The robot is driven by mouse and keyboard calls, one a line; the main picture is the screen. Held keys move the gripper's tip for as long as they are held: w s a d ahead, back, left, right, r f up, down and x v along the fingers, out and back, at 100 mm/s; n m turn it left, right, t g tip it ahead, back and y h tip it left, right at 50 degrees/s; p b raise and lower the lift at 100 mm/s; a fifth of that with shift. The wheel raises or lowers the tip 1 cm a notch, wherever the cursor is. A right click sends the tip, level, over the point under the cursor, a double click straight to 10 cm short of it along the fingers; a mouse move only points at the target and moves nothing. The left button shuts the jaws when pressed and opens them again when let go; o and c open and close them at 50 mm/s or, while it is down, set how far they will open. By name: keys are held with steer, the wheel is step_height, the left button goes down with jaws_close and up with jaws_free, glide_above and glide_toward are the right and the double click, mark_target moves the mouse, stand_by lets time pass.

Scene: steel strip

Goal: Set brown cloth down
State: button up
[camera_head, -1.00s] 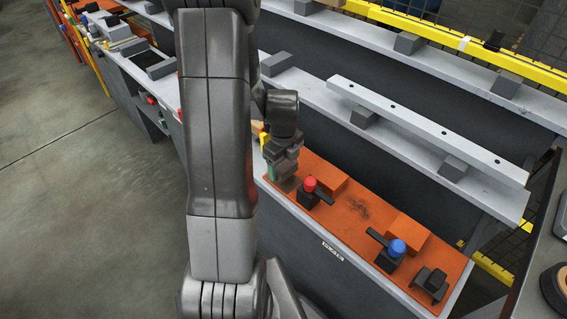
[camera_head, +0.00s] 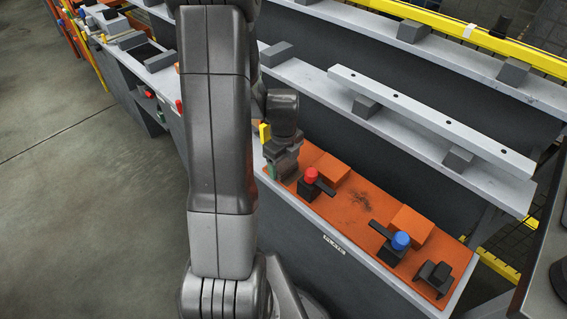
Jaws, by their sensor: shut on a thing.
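My gripper (camera_head: 283,166) is at the left end of the orange mat (camera_head: 355,206), left of a black clamp with a red knob (camera_head: 311,176). It is shut on a small, dull brown-grey piece, apparently the brown cloth (camera_head: 289,178), which shows just under the fingers. The cloth is mostly hidden by the gripper and is too small to make out well. I cannot tell whether it touches the mat. A small green patch (camera_head: 271,171) shows at the gripper's left side.
Orange blocks (camera_head: 409,224) and a black clamp with a blue knob (camera_head: 400,241) stand on the mat. A black block (camera_head: 434,277) sits at its right end. A grey rail (camera_head: 430,122) lies on blocks behind. The mat's middle is clear.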

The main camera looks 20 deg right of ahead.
steer(key=shift+f, duration=0.15)
steer(key=o, duration=1)
steer(key=shift+o, duration=0.2)
step_height(320, 180, up, 14)
steer(key=p, duration=0.2)
steer(key=shift+f, duration=0.1)
step_height(320, 180, down, 14)
steer(key=shift+r+b, duration=0.1)
steer(key=shift+b, duration=0.95)
steer(key=shift+r, duration=0.25)
